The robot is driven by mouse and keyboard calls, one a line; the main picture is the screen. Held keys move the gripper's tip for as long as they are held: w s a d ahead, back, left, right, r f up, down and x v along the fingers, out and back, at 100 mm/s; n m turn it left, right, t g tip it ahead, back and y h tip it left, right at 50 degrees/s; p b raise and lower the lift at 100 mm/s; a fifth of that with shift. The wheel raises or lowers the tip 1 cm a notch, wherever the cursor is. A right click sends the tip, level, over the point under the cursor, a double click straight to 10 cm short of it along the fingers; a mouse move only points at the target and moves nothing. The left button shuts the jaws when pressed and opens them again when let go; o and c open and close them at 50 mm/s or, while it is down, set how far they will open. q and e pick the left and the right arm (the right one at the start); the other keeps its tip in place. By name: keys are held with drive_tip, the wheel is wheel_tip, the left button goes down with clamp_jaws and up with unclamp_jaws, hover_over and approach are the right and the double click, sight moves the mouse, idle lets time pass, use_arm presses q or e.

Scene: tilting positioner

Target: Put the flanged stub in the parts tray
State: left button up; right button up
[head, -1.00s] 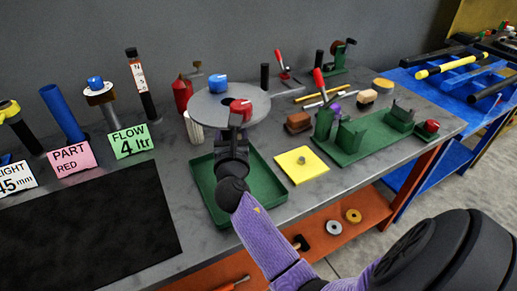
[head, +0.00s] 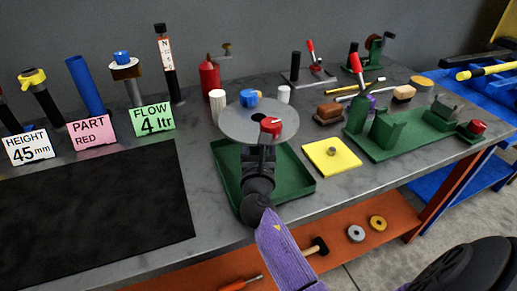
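A wide grey disc (head: 240,119), which I take to be the flanged stub's flange, carries a blue knob-like piece (head: 250,98) at its far side and a red one (head: 271,126) at its near side. My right gripper (head: 262,147), on the purple-sleeved arm from the lower right, meets its near edge and appears shut on it. The fingertips are largely hidden, as is the disc's underside. The disc is over the back part of the green parts tray (head: 301,184), apparently above it; the gap is hard to judge. My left gripper is not in view.
A yellow plate (head: 347,161) with a small grey peg lies right of the tray. A white cylinder (head: 217,107) stands behind it. A green fixture (head: 400,143) is farther right. A black mat (head: 90,220) lies left, beside signs and upright tools.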

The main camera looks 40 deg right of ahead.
drive_tip(key=shift+o, duration=1.4)
drive_tip(key=shift+r, duration=0.1)
drive_tip(key=shift+s+a+r, duration=0.1)
drive_tip(key=shift+s, duration=0.1)
drive_tip(key=p+v, duration=0.1)
drive_tip(key=v, duration=1)
drive_tip(key=shift+s+a, duration=0.15)
drive_tip(key=shift+s, duration=0.1)
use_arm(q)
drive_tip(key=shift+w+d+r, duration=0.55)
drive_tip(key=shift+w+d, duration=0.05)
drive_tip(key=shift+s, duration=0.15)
